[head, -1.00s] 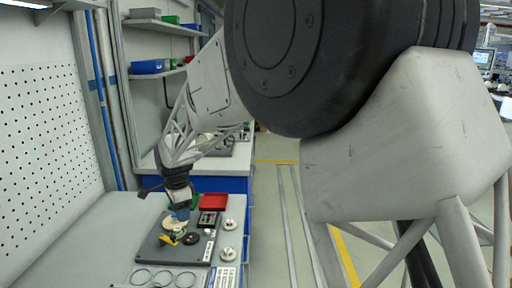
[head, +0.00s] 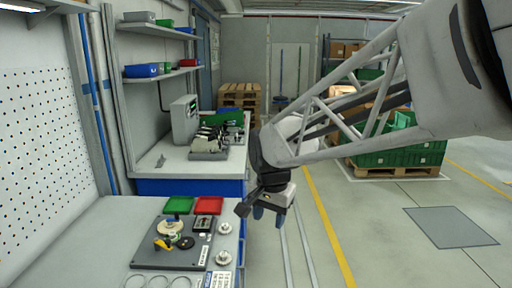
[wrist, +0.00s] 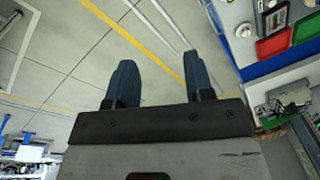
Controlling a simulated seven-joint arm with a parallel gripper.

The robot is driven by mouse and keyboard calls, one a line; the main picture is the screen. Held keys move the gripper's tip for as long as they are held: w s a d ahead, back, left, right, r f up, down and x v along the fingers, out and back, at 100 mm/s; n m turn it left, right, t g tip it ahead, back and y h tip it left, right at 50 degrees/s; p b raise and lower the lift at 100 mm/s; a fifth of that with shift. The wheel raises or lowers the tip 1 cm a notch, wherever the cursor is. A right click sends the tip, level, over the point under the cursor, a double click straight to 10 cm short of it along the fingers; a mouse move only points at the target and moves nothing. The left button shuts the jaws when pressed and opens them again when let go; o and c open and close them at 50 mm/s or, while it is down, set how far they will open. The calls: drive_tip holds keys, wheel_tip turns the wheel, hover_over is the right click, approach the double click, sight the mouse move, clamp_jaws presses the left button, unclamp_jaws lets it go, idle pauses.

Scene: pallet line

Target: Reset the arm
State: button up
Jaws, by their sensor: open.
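My gripper (head: 268,215) hangs over the aisle floor, just right of the workbench's edge in the head view. In the wrist view, its two blue fingers (wrist: 154,83) are spread apart with only floor between them. The gripper is open and empty. My arm reaches in from the right of the head view.
On the workbench (head: 85,235) lies a dark fixture plate (head: 150,255) with parts on it. Green (head: 179,205) and red (head: 208,206) trays stand behind it. Silver round parts (head: 224,228) sit at its right. Farther right are green crates (head: 400,155) on a pallet. The aisle floor is clear.

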drive_tip(key=s+d+f+n, duration=0.1)
drive_tip(key=s+d+n, duration=0.1)
drive_tip(key=s+d, duration=0.5)
drive_tip(key=s+d+f+n+t, duration=0.1)
drive_tip(key=s+d+n, duration=0.2)
drive_tip(key=s+d, duration=0.5)
drive_tip(key=s, duration=0.7)
drive_tip(key=shift+d+f+h, duration=0.15)
drive_tip(key=shift+f+h, duration=0.15)
drive_tip(key=shift+f, duration=0.1)
